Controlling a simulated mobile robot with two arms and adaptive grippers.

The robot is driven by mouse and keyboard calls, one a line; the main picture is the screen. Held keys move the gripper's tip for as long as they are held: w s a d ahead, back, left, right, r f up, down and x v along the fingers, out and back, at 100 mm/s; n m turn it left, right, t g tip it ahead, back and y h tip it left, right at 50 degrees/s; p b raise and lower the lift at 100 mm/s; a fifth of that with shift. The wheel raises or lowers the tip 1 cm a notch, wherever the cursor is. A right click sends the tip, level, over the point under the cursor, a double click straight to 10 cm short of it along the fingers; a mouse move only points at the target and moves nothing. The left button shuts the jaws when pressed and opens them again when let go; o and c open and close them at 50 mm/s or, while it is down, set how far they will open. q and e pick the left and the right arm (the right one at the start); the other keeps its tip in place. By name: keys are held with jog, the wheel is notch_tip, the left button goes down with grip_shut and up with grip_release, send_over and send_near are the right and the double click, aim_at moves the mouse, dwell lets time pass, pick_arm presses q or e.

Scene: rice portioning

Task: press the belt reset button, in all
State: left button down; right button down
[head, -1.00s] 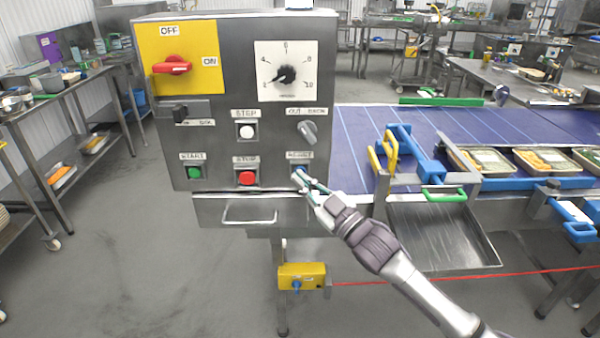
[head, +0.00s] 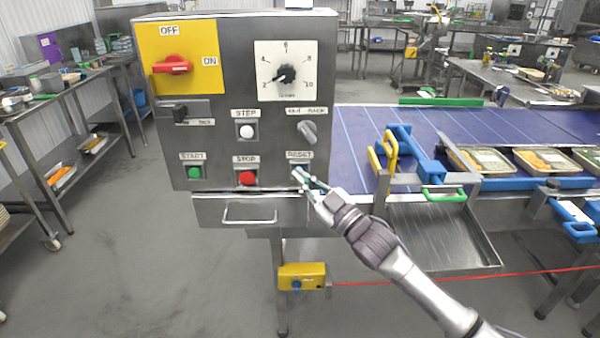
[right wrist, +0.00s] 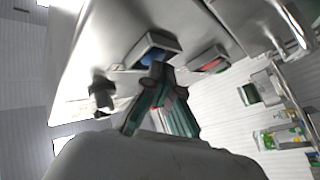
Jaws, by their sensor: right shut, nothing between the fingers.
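The grey control box (head: 230,120) stands in front of me. Its RESET label (head: 299,155) is at the lower right, and the button below it is mostly hidden by my gripper in the head view. In the right wrist view the blue reset button (right wrist: 153,57) shows in its square frame. My right gripper (head: 302,176) is shut and empty, with its fingertips at the reset button. In the right wrist view the fingertips overlap the button's lower edge; I cannot tell whether they touch it. My left gripper is not in view.
The red STOP button (head: 246,178) and green START button (head: 194,173) sit left of reset. The black selector (head: 308,132) is above it. The blue belt (head: 360,130) with filled food trays (head: 545,161) runs to the right.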

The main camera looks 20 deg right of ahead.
jog(key=shift+s+a+p, duration=0.25)
jog(key=shift+s+p, duration=0.15)
jog(key=shift+s, duration=0.5)
jog(key=s+p, duration=0.1)
jog(key=s, duration=0.1)
jog(key=s+a+p, duration=0.1)
jog(key=s, duration=0.1)
jog(key=shift+s+a, duration=0.2)
jog(key=shift+s, duration=0.2)
jog(key=shift+f, duration=0.15)
dwell(0.3)
